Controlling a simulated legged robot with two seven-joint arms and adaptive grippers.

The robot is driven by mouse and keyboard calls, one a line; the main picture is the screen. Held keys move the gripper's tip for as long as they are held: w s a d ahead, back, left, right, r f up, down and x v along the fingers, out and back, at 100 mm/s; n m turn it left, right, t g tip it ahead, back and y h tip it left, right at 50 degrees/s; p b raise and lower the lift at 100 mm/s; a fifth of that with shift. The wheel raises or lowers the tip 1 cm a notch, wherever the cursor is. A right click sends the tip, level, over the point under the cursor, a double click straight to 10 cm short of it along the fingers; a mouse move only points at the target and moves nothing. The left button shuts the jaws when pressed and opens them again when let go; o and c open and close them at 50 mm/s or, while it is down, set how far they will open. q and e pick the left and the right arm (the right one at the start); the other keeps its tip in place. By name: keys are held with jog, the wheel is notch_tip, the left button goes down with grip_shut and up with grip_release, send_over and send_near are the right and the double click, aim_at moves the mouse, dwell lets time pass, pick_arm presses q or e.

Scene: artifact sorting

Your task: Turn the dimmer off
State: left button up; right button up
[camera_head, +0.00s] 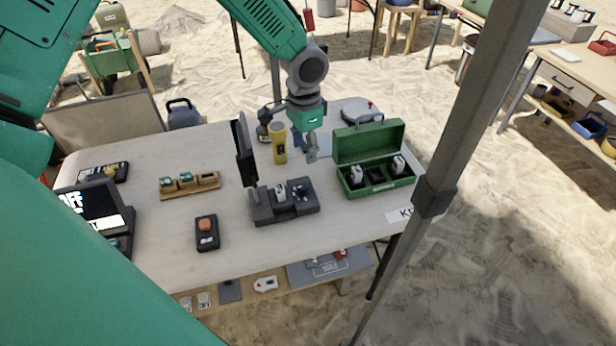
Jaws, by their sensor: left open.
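My left gripper (305,147) hangs from the teal and grey arm over the back of the table, between a yellow flashlight-like cylinder and the green case. Its fingers are small here; they look apart and empty. No thing is clearly marked as the dimmer. A small black box with an orange knob or button (205,226) stands at the table's front middle, well in front of the gripper. A dark display (92,207) at the left edge shows white letters that seem to end in "FF"; my own teal body partly hides it. My right gripper is not in view.
A dark grey station with an upright panel (284,210) stands mid-table. An open green case (377,180) is at right, the yellow cylinder (279,143) behind the station, a wooden tray (190,187) at left. A grey pole (440,180) rises past the table's right edge.

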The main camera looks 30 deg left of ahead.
aim_at(304, 187)
pick_arm(q)
notch_tip(304, 187, down, 10)
jog(key=shift+f, duration=0.1)
jog(key=f, duration=0.3)
jog(key=shift+a, duration=0.4)
jog(key=shift+a+f, duration=0.35)
jog(key=shift+f, duration=0.1)
jog(key=shift+d, duration=0.1)
jog(key=shift+d+r, duration=0.15)
jog(key=shift+d, duration=0.05)
jog(key=c, duration=0.3)
jog(key=shift+d, duration=0.25)
grip_shut()
